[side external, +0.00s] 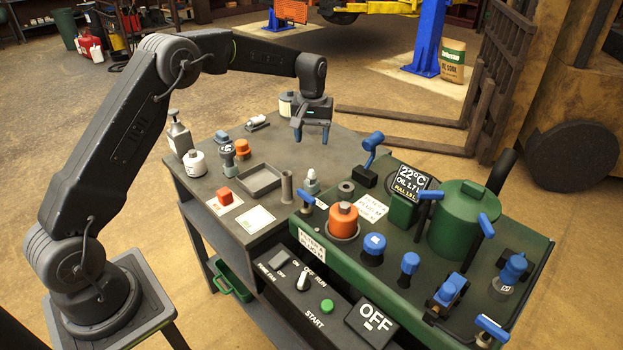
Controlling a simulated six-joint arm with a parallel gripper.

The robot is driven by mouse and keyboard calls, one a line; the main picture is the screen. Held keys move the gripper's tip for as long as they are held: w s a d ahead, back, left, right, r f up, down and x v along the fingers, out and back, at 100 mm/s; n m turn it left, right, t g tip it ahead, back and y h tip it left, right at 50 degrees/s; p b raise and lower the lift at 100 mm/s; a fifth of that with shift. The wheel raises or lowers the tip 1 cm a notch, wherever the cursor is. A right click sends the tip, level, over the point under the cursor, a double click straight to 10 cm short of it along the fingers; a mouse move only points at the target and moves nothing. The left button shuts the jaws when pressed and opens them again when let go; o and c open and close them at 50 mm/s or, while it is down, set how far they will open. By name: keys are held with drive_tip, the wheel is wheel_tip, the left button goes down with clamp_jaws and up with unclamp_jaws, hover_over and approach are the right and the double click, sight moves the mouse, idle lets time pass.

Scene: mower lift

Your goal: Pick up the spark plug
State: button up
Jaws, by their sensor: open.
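A small white-and-grey piece (257,122) that looks like a spark plug lies on its side near the back edge of the dark bench. A similar white-topped grey piece (312,182) stands upright by the left edge of the green machine; I cannot tell for sure which is the spark plug. My gripper (311,136) points down over the back right of the bench, its blue-tipped fingers apart and nothing between them. It is to the right of the lying piece and behind the upright one, apart from both.
The green machine (395,265), with blue handles and an orange-capped part (343,220), fills the right.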

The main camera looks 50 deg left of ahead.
sight(311, 170)
wheel_tip(311, 170, down, 13)
drive_tip(key=shift+r, duration=0.1)
idle(0.5)
drive_tip(key=shift+c, duration=0.4)
drive_tip(key=c, duration=0.9)
